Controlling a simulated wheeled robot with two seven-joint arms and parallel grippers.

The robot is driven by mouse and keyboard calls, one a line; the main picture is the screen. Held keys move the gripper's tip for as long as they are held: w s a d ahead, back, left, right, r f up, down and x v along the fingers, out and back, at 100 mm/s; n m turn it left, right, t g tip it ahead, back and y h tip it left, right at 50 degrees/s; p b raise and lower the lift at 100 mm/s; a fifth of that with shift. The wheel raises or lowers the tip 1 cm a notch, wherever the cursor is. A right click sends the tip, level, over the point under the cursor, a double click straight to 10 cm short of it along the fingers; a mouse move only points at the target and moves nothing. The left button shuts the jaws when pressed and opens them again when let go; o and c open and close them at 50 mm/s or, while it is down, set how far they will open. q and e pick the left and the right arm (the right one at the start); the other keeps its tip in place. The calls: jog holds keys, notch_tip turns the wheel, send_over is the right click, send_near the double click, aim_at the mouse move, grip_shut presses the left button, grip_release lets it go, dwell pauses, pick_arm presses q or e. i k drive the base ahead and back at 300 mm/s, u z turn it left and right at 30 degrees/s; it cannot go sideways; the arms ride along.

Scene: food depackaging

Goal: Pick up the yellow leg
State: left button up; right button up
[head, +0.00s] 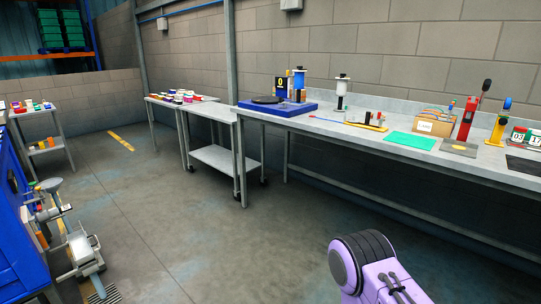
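I cannot make out a yellow leg for certain in the head view. A yellow upright tool (501,123) stands near the right end of the long workbench (340,132). A small yellow-orange piece (51,185) shows at the left edge, on or beside grey machinery; it is too small to identify. A purple arm link of mine with a black ribbed joint rises at the bottom right, over the floor. Neither of my grippers' fingertips can be made out, and both appear to be out of view.
The bench carries a blue tray (277,106), a green mat (410,141), a red tool (467,118) and a cardboard box (436,122). A grey wheeled table (215,108) stands beside it. Grey machinery (81,248) and a blue unit (14,225) occupy the left. The middle floor is clear.

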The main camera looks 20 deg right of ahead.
aim_at(498, 132)
jog(key=z, duration=1)
jog(key=i, duration=1)
jog(key=z, duration=0.95)
